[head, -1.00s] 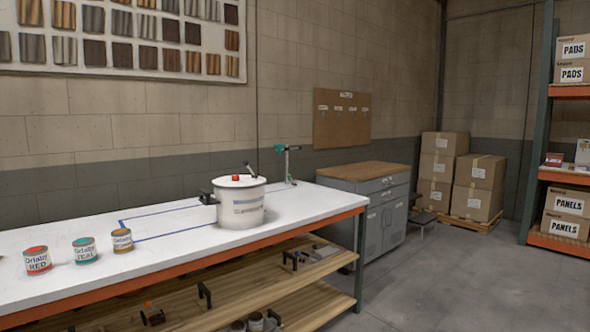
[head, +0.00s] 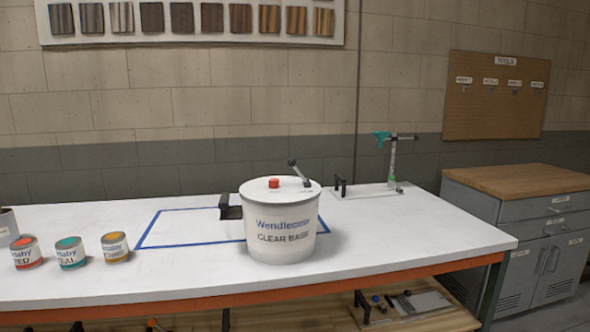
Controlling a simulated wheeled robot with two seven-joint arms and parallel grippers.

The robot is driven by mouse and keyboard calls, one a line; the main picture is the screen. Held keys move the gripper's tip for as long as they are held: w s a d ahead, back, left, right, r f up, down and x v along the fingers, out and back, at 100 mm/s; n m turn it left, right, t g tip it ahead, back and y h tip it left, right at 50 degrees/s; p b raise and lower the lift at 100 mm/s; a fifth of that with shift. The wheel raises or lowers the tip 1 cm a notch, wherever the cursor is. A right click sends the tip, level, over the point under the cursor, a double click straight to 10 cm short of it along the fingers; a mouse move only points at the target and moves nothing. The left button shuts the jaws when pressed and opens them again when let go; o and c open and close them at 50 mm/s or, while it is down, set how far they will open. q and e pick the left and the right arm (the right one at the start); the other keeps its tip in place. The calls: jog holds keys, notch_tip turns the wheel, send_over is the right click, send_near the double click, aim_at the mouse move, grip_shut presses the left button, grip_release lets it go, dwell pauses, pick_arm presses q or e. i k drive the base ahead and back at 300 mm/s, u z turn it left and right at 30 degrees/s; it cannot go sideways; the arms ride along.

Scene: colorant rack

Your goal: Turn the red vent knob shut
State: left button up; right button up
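The red vent knob (head: 274,183) sits on the white lid of a large white tub (head: 281,228) labelled "Wendlecote CLEAR BASE". The tub stands upright on the white bench, partly over a blue taped outline. A dark lever (head: 299,172) rises from the lid to the right of the knob, and a black handle (head: 230,207) sticks out on the tub's left side. I cannot tell from this distance how the knob is turned. Neither of my grippers shows in the head view.
Several small paint cans, red, teal (head: 71,254) and ochre (head: 116,248), stand at the bench's left. A stand with a teal top (head: 391,160) is at the back right. A grey cabinet (head: 530,229) stands right of the bench. The bench (head: 405,238) is clear right of the tub.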

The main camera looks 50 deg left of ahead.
aim_at(274, 183)
jog(key=u, duration=0.8)
jog(key=i, duration=1.1)
jog(key=u, duration=1.2)
